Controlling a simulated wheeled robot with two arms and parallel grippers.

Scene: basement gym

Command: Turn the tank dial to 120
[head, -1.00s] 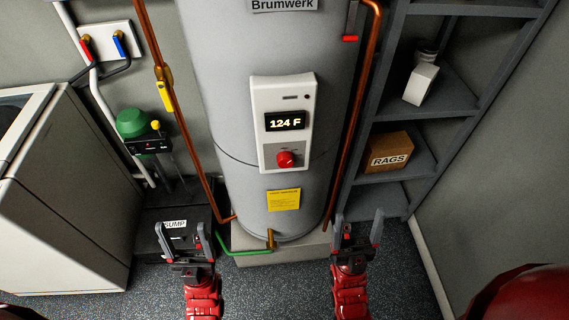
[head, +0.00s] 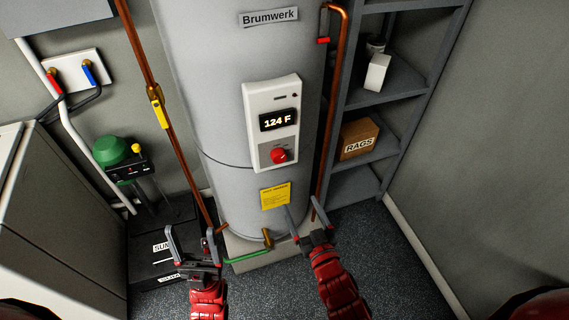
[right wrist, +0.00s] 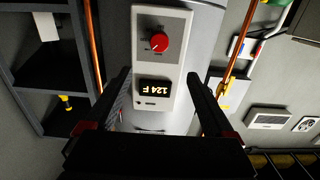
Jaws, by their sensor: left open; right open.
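The grey tank (head: 222,110) stands in the middle of the head view. On its front is a white control panel (head: 262,92) with a lit display (head: 278,120) reading 124 F. The red dial (head: 279,155) sits below the display. In the right wrist view the panel appears upside down, with the red dial (right wrist: 159,41) above the display (right wrist: 156,88). My right gripper (head: 305,222) is open and empty, below the panel and apart from the dial. My left gripper (head: 192,246) is open and empty, low in front of the sump box.
Copper pipes (head: 184,165) run on both sides of the tank; the left one has a yellow valve handle (head: 158,108). A grey shelf (head: 365,182) with a box of rags (head: 358,138) stands right. The sump box (head: 150,275) is low left. Floor at right is clear.

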